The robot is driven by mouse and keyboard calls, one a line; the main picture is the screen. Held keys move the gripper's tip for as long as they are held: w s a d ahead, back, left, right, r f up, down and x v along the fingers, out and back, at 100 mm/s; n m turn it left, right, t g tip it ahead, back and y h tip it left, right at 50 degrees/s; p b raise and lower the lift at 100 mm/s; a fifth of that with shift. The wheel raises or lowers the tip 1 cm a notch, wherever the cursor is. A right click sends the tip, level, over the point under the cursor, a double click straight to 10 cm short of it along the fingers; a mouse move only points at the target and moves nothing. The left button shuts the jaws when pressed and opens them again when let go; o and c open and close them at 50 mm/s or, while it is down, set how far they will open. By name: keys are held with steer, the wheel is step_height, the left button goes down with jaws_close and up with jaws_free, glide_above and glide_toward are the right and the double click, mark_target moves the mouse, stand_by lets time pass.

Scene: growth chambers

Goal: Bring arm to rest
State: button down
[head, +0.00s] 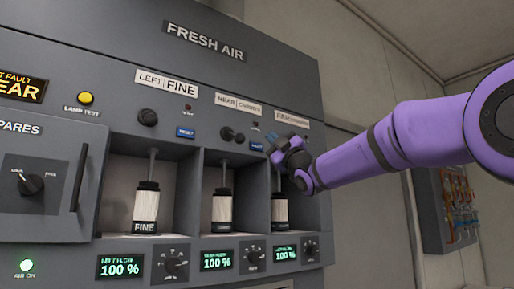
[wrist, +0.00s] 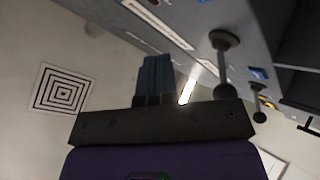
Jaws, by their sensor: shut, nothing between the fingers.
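My purple arm reaches in from the right in the head view. My gripper (head: 272,140) is in front of the right part of the grey fresh air panel (head: 245,72), near the rightmost label. In the wrist view my gripper (wrist: 155,62) shows its dark fingers together with nothing between them. A black knob (wrist: 223,40) on the panel stands to the right of the fingers in that view. Whether the fingers touch the panel cannot be told. My gripper hides part of the panel's right end.
Three bays hold cartridges, the left one (head: 146,207) marked FINE. Green displays (head: 120,267) below read 100 %. A spares door (head: 40,180) is at the left. A box with coloured pipes (head: 447,208) hangs on the right wall. A square-patterned marker (wrist: 62,90) shows in the wrist view.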

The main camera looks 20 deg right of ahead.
steer(key=shift+f, duration=0.1)
stand_by(0.7)
steer(key=s+d+f+m+g+h, duration=0.35)
steer(key=s+f+m+h, duration=0.35)
steer(key=f, duration=0.5)
steer(key=s+d+f+m+g+h, duration=0.3)
steer(key=s+f+m+g+h, duration=0.3)
steer(key=f, duration=0.6)
steer(key=s+f+m+g, duration=0.5)
steer(key=s+f+g, duration=0.3)
steer(key=s+f, duration=1.3)
steer(key=shift+s, duration=0.65)
steer(key=shift+d+g, duration=0.1)
steer(key=shift+g, duration=0.15)
